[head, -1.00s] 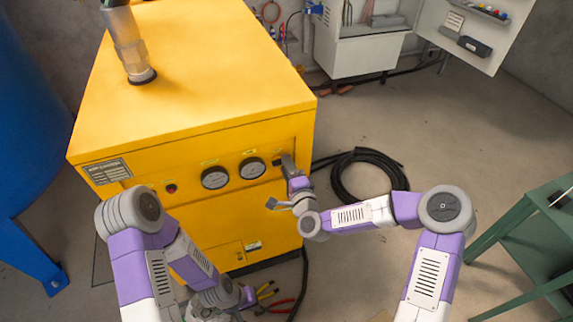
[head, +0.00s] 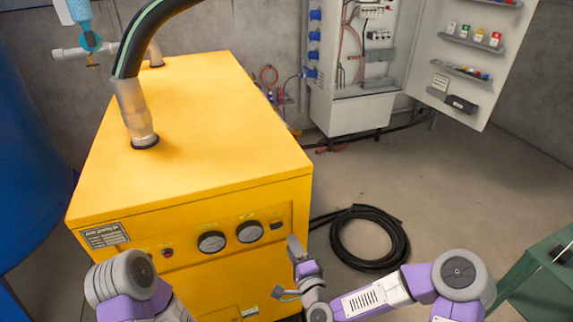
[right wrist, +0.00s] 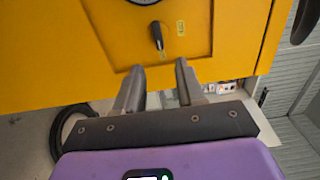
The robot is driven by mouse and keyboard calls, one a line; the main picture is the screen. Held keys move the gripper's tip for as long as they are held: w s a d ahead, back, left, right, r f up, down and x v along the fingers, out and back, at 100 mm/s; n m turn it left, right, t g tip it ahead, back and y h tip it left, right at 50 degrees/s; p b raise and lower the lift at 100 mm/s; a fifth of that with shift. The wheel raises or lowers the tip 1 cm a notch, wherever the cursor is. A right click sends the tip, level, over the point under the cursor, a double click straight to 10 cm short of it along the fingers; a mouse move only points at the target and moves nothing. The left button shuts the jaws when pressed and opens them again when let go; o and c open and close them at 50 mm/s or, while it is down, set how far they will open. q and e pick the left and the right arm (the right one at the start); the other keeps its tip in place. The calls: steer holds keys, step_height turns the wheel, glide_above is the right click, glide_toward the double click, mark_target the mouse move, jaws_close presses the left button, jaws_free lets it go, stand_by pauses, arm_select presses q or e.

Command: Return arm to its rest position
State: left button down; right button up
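My right gripper (head: 284,268) is in front of the right part of the yellow cabinet's (head: 190,190) front panel. Its fingers are apart with nothing between them, as the right wrist view (right wrist: 158,67) shows. In that view a black switch knob (right wrist: 157,36) on the panel lies beyond the fingertips, and they look clear of it. My right arm (head: 375,295) is bent at the elbow on the right. Part of my left arm (head: 125,280) shows at the lower left; its gripper is out of the picture.
Two round gauges (head: 212,242) and a red button (head: 167,253) are on the panel. A coiled black hose (head: 400,245) lies on the floor to the right. A green table (head: 545,290) stands at the right edge, a blue tank (head: 30,170) at the left.

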steer(key=s+f+n+g+p, duration=0.5)
steer(key=s+f+n+g, duration=0.35)
steer(key=f, duration=0.55)
steer(key=s+d+f+n+g+p, duration=0.1)
steer(key=s+d+f+g, duration=0.1)
steer(key=s, duration=0.6)
steer(key=s+d+f+n+g+h+p, duration=0.1)
steer(key=s+d+f+n+g, duration=0.1)
steer(key=s+g, duration=0.4)
steer(key=shift+s+d+f+p, duration=0.4)
steer(key=shift+s+d+f, duration=0.5)
steer(key=shift+s, duration=0.15)
steer(key=shift+n, duration=0.25)
